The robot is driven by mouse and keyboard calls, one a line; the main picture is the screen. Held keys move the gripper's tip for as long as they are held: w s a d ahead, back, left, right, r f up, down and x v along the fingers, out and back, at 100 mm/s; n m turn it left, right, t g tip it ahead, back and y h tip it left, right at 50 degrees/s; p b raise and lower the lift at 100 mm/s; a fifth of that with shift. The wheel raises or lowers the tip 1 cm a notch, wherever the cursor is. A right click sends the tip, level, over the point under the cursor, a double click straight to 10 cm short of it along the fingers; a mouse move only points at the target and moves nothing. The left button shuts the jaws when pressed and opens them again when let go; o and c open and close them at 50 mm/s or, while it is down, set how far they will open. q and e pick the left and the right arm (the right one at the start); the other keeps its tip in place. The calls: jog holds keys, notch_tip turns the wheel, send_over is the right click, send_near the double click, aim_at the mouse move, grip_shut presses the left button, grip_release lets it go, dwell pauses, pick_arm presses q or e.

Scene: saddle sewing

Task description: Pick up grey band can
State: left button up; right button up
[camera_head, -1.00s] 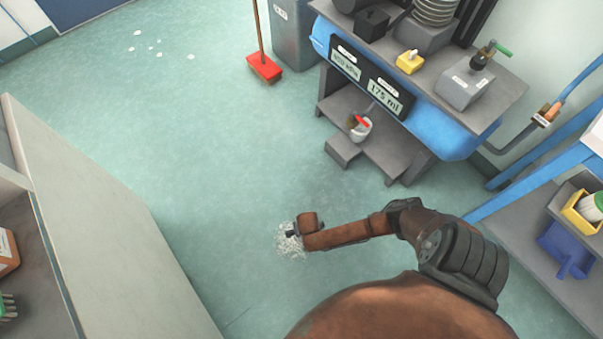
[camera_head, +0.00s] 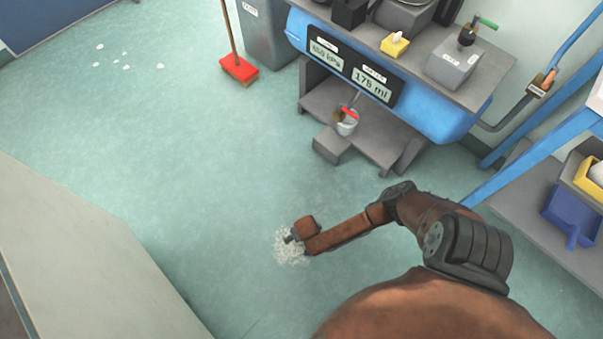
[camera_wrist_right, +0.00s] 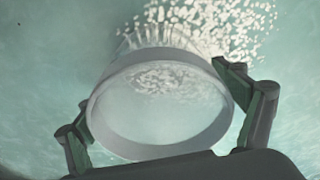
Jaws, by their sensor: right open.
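My right arm reaches in from the lower right of the head view, and its small dark gripper (camera_head: 291,239) is over the floor. The right wrist view shows its two fingers (camera_wrist_right: 163,116) spread wide and open. A wide pale grey ring (camera_wrist_right: 98,123) with a see-through middle shows between the fingers; I cannot tell whether it is the grey band can or whether the fingers touch it. White flecks (camera_wrist_right: 235,20) show through and beyond the ring, and as a pale patch (camera_head: 288,250) around the gripper in the head view. My left gripper is out of view.
A pale cabinet (camera_head: 70,240) is at lower left.

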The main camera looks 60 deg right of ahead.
jog(key=shift+c, duration=0.2)
jog(key=c, duration=1.3)
jog(key=shift+r, duration=0.1)
